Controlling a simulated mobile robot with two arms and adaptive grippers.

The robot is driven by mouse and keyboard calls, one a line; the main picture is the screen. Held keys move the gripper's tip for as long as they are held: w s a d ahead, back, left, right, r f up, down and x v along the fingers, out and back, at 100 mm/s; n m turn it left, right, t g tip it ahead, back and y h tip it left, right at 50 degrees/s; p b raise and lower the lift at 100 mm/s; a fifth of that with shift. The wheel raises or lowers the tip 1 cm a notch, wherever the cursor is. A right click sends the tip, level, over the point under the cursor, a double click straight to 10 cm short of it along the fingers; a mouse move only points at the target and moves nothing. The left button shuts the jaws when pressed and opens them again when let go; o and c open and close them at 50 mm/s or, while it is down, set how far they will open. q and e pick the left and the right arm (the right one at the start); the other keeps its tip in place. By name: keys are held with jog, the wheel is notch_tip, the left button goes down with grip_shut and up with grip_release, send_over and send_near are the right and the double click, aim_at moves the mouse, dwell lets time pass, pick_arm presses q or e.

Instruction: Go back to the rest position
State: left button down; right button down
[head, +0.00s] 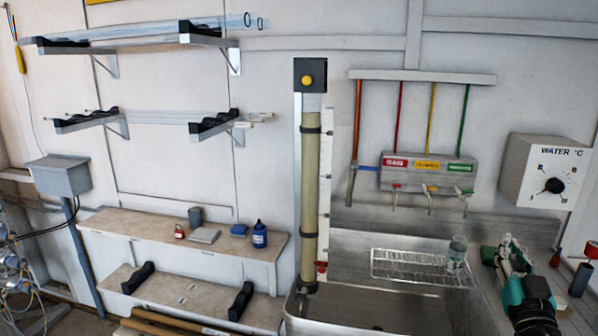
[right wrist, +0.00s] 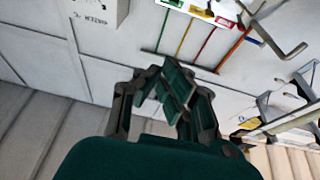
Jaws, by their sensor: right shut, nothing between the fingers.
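My right gripper (head: 507,243) shows at the lower right of the head view, above the counter to the right of the sink. Its green and black fingers point away from me. In the right wrist view the same gripper (right wrist: 172,82) has its fingers together with nothing between them. It is not holding anything. My left gripper is not in the head view.
A tall tube column (head: 310,185) stands left of the metal sink (head: 385,312). A glass beaker (head: 457,253) is on a wire rack (head: 405,266). A water dial box (head: 545,172) is on the wall at right. A wooden shelf (head: 135,228) holds small items.

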jog(key=s+a+f+g, duration=0.3)
jog(key=s+f, duration=0.1)
jog(key=f, duration=0.4)
jog(key=s+a+f+g+y, duration=0.15)
jog(key=s+f+g, duration=0.25)
jog(key=f, duration=0.5)
jog(key=s+a+f+g, duration=0.3)
jog(key=s+a+f, duration=0.1)
jog(key=f, duration=0.4)
jog(key=s+a+f+n+g+y, duration=0.2)
jog(key=s+a+f+n+g, duration=0.15)
jog(key=s+a, duration=0.45)
jog(key=s+a+f+n+g+y, duration=0.2)
jog(key=s+a+f+g, duration=0.25)
jog(key=s, duration=0.65)
notch_tip(320, 180, down, 28)
jog(key=s, duration=0.2)
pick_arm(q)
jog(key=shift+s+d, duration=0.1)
pick_arm(e)
jog(key=s+d+f+g, duration=0.1)
jog(key=s+d+f, duration=0.1)
jog(key=s+f, duration=0.5)
jog(key=s+d+f+g, duration=0.1)
jog(key=s+f, duration=0.7)
jog(key=s, duration=0.1)
jog(key=shift+d, duration=0.35)
